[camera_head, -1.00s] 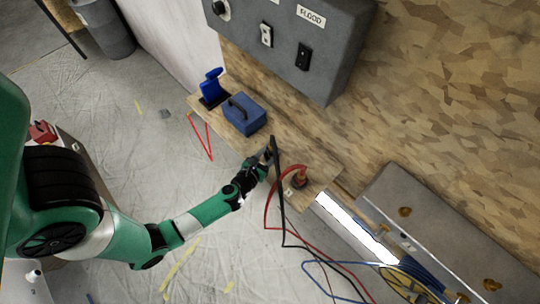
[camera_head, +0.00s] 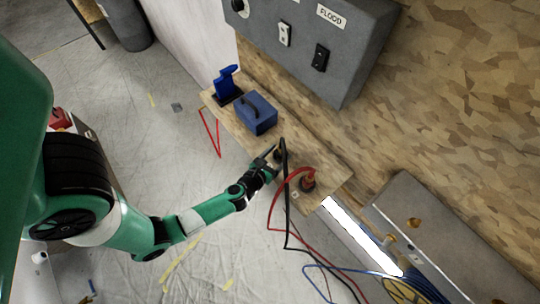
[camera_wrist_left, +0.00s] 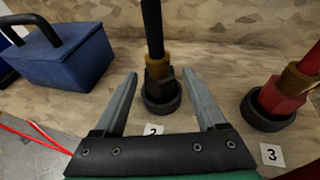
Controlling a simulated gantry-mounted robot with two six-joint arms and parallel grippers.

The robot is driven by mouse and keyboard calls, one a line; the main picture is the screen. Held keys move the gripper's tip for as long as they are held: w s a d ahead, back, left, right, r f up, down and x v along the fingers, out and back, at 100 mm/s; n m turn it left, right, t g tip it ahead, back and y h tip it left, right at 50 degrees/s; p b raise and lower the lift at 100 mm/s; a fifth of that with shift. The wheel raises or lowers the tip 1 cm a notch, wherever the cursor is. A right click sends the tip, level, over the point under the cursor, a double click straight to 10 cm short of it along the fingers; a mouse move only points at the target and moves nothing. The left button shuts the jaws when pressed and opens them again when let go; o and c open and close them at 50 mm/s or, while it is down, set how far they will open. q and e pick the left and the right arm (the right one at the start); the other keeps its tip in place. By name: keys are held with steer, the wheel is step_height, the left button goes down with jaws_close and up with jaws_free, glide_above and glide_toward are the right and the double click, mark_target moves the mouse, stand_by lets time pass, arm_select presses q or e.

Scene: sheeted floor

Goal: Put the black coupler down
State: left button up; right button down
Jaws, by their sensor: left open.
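The black coupler (camera_wrist_left: 160,88) stands upright in a dark ring on the wooden shelf, beside the label "2". Its brass collar and black hose rise above it in the left wrist view. My left gripper (camera_wrist_left: 160,98) is open, with one finger on each side of the coupler and visible gaps between them. In the head view the left gripper (camera_head: 268,163) is at the shelf's front edge, next to the coupler (camera_head: 280,156), which it partly hides. My right gripper is not in view.
A red coupler (camera_wrist_left: 283,97) with a red hose stands to the right, by label "3". A blue box with a handle (camera_wrist_left: 58,60) sits to the left on the shelf (camera_head: 335,178). Hoses hang over the shelf's front edge. A grey panel box (camera_head: 330,50) overhangs behind.

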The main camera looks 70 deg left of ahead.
arm_select(q)
steer(key=v, duration=1.1)
steer(key=shift+s+p, duration=0.25)
steer(key=shift+p, duration=0.2)
steer(key=shift+d+r, duration=0.1)
steer(key=shift+d, duration=0.05)
